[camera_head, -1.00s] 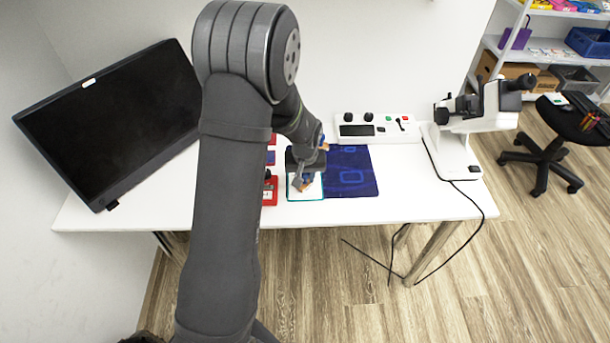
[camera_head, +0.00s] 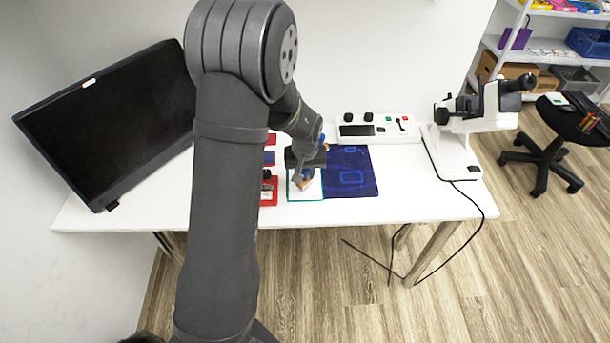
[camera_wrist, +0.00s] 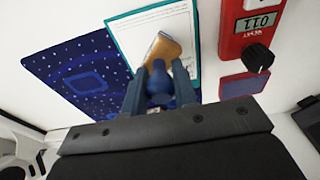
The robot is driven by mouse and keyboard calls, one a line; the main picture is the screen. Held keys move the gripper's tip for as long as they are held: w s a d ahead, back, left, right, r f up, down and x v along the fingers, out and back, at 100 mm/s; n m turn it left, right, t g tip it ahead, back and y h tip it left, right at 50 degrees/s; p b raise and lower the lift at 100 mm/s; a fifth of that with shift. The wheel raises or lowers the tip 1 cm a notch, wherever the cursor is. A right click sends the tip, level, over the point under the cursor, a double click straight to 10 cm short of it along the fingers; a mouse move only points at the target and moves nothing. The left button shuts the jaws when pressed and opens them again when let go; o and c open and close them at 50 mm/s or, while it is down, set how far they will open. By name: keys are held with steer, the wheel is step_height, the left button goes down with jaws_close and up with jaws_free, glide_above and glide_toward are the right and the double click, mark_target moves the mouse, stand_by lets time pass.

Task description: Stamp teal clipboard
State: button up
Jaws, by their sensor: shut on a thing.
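The teal clipboard (camera_head: 315,191) lies on the white table at the left part of a dark blue mat, with a white sheet on it. It also shows in the wrist view (camera_wrist: 125,32), partly hidden by the stamp and my fingers. My gripper (camera_head: 303,175) is over the clipboard; in the wrist view my gripper (camera_wrist: 160,78) is shut on the blue handle of a stamp (camera_wrist: 162,48). The stamp's wooden base is over the sheet. I cannot tell whether it touches the paper, and its underside is hidden.
The patterned blue mat (camera_head: 355,180) lies right of the clipboard. A red device (camera_head: 268,193) with a display and black knob sits left, beside a blue-and-red pad (camera_wrist: 243,85). A white control panel (camera_head: 376,129), a microscope (camera_head: 455,140) and a black monitor (camera_head: 110,120) stand farther out.

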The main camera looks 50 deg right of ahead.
steer(key=shift+r, duration=2.6)
steer(key=w+a, duration=0.3)
steer(key=w, duration=0.1)
steer(key=w+a+n, duration=0.1)
steer(key=w+a, duration=0.2)
steer(key=w+a+f+n, duration=0.1)
steer(key=w+a, duration=0.2)
steer(key=w, duration=0.1)
steer(key=shift+w+f, duration=0.1)
steer(key=shift+w, duration=0.25)
steer(key=w+a+f+n, duration=0.1)
steer(key=w+a, duration=0.2)
steer(key=a, duration=0.4)
steer(key=w+a+f+n, duration=0.1)
steer(key=w+a, duration=0.3)
steer(key=a, duration=0.4)
steer(key=w+a+f+n, duration=0.2)
steer(key=w+a, duration=0.2)
steer(key=a, duration=0.4)
steer(key=shift+a+t+y, duration=0.25)
steer(key=shift+t+y, duration=0.15)
steer(key=a+f+n, duration=0.3)
steer(key=a, duration=1.2)
